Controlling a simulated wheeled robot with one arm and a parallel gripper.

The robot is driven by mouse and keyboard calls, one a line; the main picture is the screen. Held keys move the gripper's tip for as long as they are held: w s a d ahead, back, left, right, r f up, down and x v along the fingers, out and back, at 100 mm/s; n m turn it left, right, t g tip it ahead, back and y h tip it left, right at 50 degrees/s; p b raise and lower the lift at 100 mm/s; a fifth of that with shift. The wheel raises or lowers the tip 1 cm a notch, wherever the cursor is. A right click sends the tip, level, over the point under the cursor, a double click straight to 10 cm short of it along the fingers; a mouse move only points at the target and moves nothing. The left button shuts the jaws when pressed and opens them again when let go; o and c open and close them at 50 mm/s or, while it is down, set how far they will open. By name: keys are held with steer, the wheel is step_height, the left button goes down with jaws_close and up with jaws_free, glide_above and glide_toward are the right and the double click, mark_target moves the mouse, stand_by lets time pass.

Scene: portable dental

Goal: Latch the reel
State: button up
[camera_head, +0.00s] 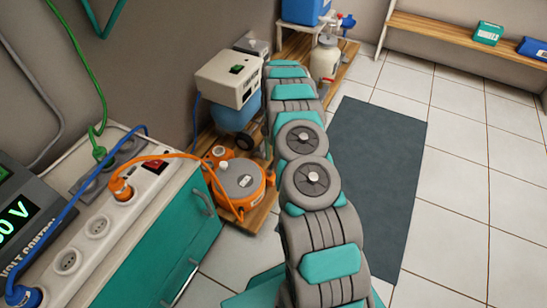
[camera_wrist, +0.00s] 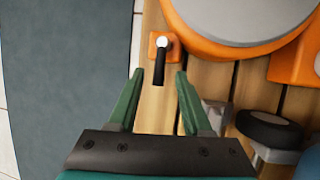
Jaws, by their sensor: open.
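The orange reel (camera_head: 236,190) with a grey round top stands on a wooden board beside the teal cabinet. In the wrist view the reel (camera_wrist: 255,41) fills the upper right. A small orange block (camera_wrist: 154,45) at its edge carries a black lever (camera_wrist: 160,69) with a white tip, pointing toward my gripper (camera_wrist: 160,78). My gripper is open and empty. The lever shows between the two green fingertips; whether it touches either one, I cannot tell. In the head view my gripper is not visible, and my arm runs away toward the back.
A cream box (camera_head: 229,78) sits on a blue container behind the reel. A power strip (camera_head: 100,225) with an orange cable tops the teal cabinet (camera_head: 165,245). A black wheel (camera_wrist: 268,128) lies right of my fingers. A dark mat (camera_head: 378,150) covers open floor.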

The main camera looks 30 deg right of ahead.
steer(key=v, duration=0.6)
steer(key=shift+r, duration=0.3)
steer(key=shift+w+r, duration=0.1)
steer(key=shift+w, duration=0.1)
steer(key=s+a+r+n+p, duration=0.15)
steer(key=s+a+r, duration=0.25)
steer(key=r, duration=0.5)
steer(key=s+a+r+n+t, duration=0.15)
steer(key=s+a+r, duration=0.25)
steer(key=r, duration=0.5)
steer(key=s+a+r+n+g+p, duration=0.15)
steer(key=s+a+r, duration=0.3)
steer(key=r, duration=0.45)
steer(key=s+a+r+n+t, duration=0.1)
steer(key=s+r+n, duration=0.1)
steer(key=s, duration=0.8)
steer(key=s+a+r+n+h+p, duration=0.1)
steer(key=s+a+r+n, duration=0.1)
steer(key=s, duration=0.8)
steer(key=s+a+r+n+t+h, duration=0.1)
steer(key=s+r, duration=0.3)
steer(key=s, duration=0.6)
steer(key=shift+s+a+r+n+t, duration=0.2)
steer(key=shift+s+a+n+t, duration=0.1)
steer(key=shift+n, duration=0.25)
